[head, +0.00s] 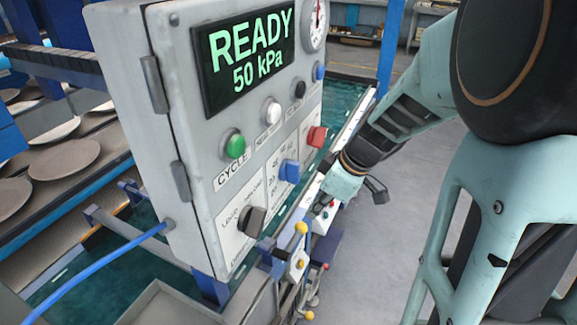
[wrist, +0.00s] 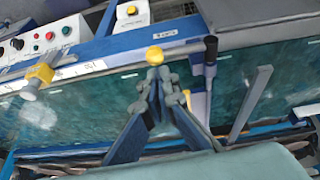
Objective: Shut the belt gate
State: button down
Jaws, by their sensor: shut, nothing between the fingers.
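My gripper (wrist: 157,78) is shut and empty in the wrist view, its fingertips close together just below a yellow ball knob (wrist: 154,55). I cannot tell whether they touch the knob. To the right of the fingers stands a dark-capped upright post (wrist: 210,52), and farther right a slanted grey bar (wrist: 250,104). I cannot tell for certain which part is the belt gate. In the head view my arm reaches down to the rail beside the control box, and the fingers are hidden there.
The grey control box (head: 180,130) has a screen reading READY, 50 kPa, with buttons and knobs below. Yellow-knobbed levers (head: 301,228) stand at its lower right. Plates (head: 64,160) lie on the belt at left. A blue hose (head: 95,262) crosses the lower left. Grey floor (head: 385,235) is open at right.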

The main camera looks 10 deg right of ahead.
aim_at(304, 226)
jog(key=x, duration=0.6)
jog(key=shift+d, duration=0.35)
jog(key=shift+w+f, duration=0.1)
jog(key=shift+w+d+f+g, duration=0.1)
jog(key=shift+f+g, duration=0.15)
jog(key=shift+g, duration=0.05)
